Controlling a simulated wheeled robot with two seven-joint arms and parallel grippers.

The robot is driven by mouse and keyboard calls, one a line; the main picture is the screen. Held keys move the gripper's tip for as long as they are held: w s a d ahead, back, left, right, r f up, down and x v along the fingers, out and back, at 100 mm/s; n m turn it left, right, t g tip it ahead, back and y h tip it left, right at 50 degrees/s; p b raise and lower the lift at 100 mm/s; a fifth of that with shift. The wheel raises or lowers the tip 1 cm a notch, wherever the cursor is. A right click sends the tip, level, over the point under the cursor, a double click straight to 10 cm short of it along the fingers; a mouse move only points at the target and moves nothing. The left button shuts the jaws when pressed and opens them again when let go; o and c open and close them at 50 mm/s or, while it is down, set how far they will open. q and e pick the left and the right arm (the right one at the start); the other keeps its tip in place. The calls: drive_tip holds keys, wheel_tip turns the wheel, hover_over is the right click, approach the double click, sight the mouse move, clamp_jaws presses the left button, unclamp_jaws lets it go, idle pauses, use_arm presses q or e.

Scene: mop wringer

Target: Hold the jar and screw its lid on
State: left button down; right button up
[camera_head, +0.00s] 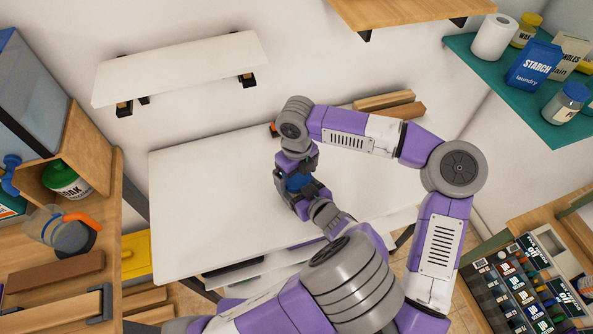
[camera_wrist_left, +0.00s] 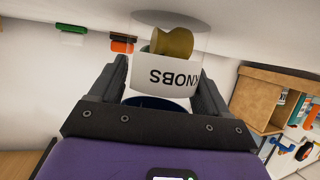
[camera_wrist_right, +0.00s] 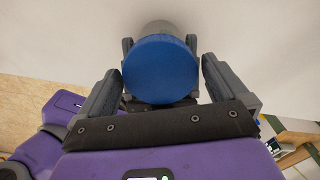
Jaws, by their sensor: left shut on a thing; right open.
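My right gripper (camera_wrist_right: 160,85) is open, with a finger on either side of the lid and visible gaps. In the head view both grippers meet over the white table (camera_head: 200,210), and the jar is largely hidden.
A white wall shelf (camera_head: 180,68) hangs above the table. Wooden blocks (camera_head: 385,103) lie at its back right. A teal shelf (camera_head: 480,62) with containers is at the upper right. A wooden bench (camera_head: 85,235) stands at left. The table's left part is clear.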

drive_tip(key=shift+c, duration=0.5)
drive_tip(key=c, duration=0.9)
drive_tip(key=m, duration=0.6)
drive_tip(key=shift+m, duration=0.4)
drive_tip(key=o, duration=1)
drive_tip(key=shift+r, duration=0.15)
